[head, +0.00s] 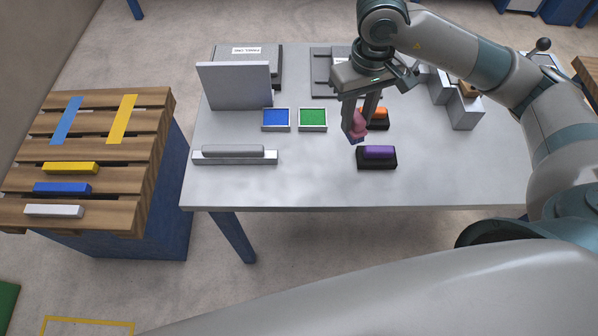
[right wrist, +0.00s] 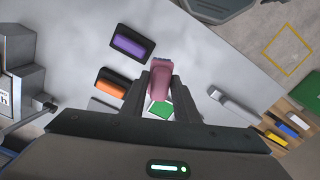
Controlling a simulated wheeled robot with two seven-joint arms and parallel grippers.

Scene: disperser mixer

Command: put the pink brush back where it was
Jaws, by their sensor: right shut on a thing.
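My right gripper (head: 362,118) is shut on the pink brush (head: 358,124) and holds it above the table, left of the orange and purple brushes. The brush's lower end looks blue. In the right wrist view the pink brush (right wrist: 160,77) sits between the fingers, with the green tray (right wrist: 161,109) partly visible beyond it. The orange brush (head: 379,113) and the purple brush (head: 379,152) each rest in a black holder. A dark flat piece (right wrist: 103,105) shows beside the orange brush in the right wrist view; I cannot tell whether it is an empty holder. My left gripper is out of view.
A blue tray (head: 276,118) and a green tray (head: 313,118) lie left of the right gripper. A grey bar on a stand (head: 235,157) lies at the front left. An upright grey panel (head: 235,86) and stepped grey blocks (head: 459,105) stand on the table (head: 310,190). The front middle is clear.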

